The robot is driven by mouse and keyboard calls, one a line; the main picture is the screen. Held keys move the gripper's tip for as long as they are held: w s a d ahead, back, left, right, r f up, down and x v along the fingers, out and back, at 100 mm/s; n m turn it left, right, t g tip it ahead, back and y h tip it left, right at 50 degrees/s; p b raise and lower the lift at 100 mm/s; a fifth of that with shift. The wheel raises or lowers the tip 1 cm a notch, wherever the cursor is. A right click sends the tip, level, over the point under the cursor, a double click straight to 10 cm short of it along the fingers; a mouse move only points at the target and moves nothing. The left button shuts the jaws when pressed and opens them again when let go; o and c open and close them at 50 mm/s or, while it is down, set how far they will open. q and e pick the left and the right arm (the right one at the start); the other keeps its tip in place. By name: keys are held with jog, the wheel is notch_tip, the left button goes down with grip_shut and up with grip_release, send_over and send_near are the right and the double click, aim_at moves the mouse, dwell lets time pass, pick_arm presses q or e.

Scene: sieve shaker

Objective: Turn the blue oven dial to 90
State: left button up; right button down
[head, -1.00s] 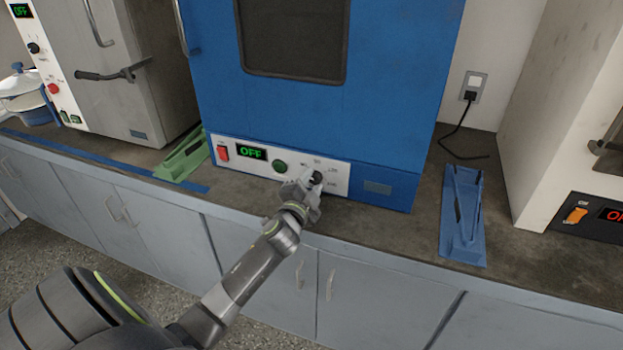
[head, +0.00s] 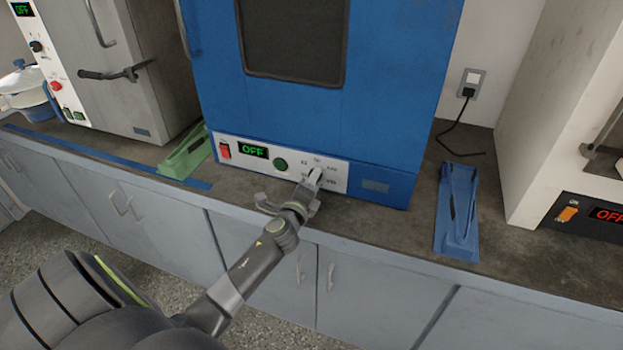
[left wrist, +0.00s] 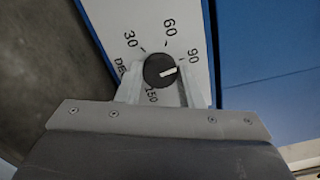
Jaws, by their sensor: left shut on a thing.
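The blue oven (head: 290,110) stands on the counter with a white control panel (head: 232,151) along its lower front. Its black dial (left wrist: 160,70) shows in the left wrist view, with 30, 60, 90 and 150 printed around it. The white mark on the dial points about toward 90. My left gripper (head: 315,178) is shut on the dial, a finger on each side, and hides most of it in the head view. The fingers also show in the left wrist view (left wrist: 161,84). My right gripper is not in view.
The panel also has a red switch (head: 224,149), a green OFF display (head: 253,151) and a green button (head: 280,164). A green holder (head: 186,155) stands left of the oven, a blue holder (head: 457,212) right of it. Other machines stand at both sides.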

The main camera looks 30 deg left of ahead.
pick_arm(q)
jog(key=shift+m, duration=0.8)
jog(key=shift+f, duration=0.1)
jog(key=o, duration=1)
jog(key=shift+c, duration=0.2)
jog(key=v, duration=1.7)
jog(key=shift+s, duration=0.2)
